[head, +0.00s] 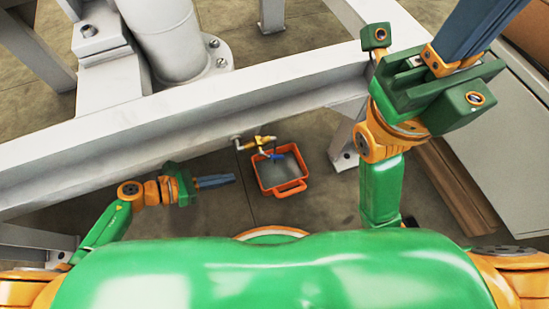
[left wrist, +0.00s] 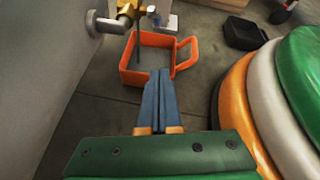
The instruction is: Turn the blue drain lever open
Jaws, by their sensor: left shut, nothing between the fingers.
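The blue drain lever (head: 276,156) sits on a brass valve (head: 258,142) that sticks out from the grey beam. In the left wrist view the brass valve (left wrist: 128,10) is at the top edge, partly cut off, with a small blue part beside it. My left gripper (head: 233,179) is shut and empty, left of the lever and apart from it, pointing right. Its closed fingers also show in the left wrist view (left wrist: 160,75), short of the orange bucket. My right gripper (head: 490,20) is raised at the upper right, its fingertips cut off by the frame edge.
An orange bucket (head: 287,188) stands on the floor under the valve, its handle toward me. The long grey beam (head: 140,135) runs behind the left gripper. A grey cabinet (head: 500,140) stands at the right. Bare floor lies around the bucket.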

